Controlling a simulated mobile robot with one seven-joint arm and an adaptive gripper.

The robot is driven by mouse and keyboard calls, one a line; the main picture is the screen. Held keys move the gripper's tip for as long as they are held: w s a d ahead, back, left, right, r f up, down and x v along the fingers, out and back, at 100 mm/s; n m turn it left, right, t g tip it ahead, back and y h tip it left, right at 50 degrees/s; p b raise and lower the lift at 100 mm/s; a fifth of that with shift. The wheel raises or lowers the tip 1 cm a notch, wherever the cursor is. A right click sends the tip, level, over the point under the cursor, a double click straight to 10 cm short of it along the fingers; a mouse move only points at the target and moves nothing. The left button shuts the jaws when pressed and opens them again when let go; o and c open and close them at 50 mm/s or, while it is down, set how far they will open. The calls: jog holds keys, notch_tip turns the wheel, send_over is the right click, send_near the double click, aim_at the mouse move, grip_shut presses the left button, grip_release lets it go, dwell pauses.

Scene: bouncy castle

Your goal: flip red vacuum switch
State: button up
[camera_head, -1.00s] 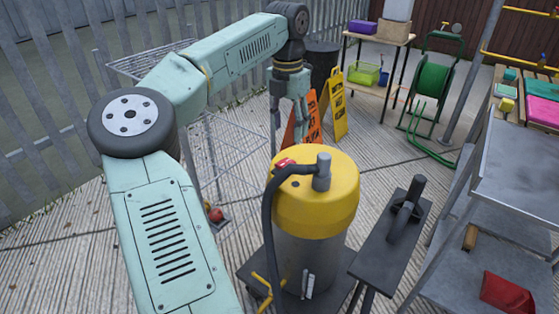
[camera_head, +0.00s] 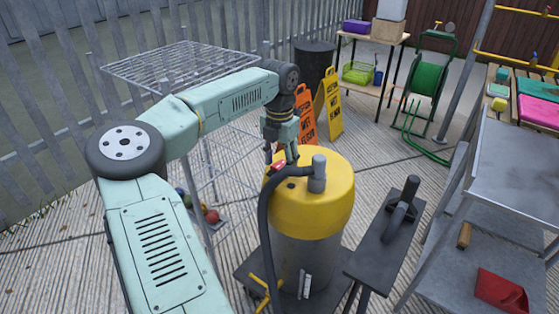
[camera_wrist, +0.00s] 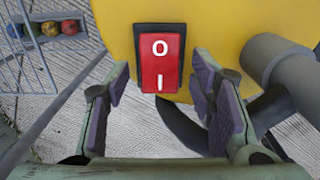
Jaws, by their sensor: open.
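The yellow-topped vacuum (camera_head: 325,205) stands in the middle of the head view, with a steel lower body and a dark hose on its top. Its red rocker switch (camera_wrist: 160,62) shows large in the wrist view, in a black frame, marked 0 at the upper end and I at the lower end. In the head view the switch (camera_head: 279,167) is small, at the left of the yellow top. My gripper (camera_wrist: 165,95) is open and empty. Its two padded fingers are spread on either side of the switch's lower end. I cannot tell whether either finger touches the vacuum.
The hose fitting (camera_wrist: 282,65) is close to the right finger. A wire rack (camera_head: 180,62) stands behind my arm at the left, with coloured balls (camera_head: 211,215) low down. A dark narrow stand (camera_head: 385,240) and a metal shelf cart (camera_head: 515,170) are at the right.

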jog(key=shift+c, duration=0.4)
jog(key=c, duration=1.1)
jog(key=b, duration=0.1)
jog(key=t+b, duration=0.1)
jog(key=shift+s+a+f+h+b, duration=0.15)
jog(key=shift+f+h+b, duration=0.15)
jog(key=shift+f+h, duration=0.1)
jog(key=shift+s+r+t+h+b, duration=0.1)
jog(key=shift+r+t+h+b, duration=0.15)
jog(key=shift+t+b, duration=0.45)
jog(key=o, duration=1.2)
jog(key=shift+r, duration=0.1)
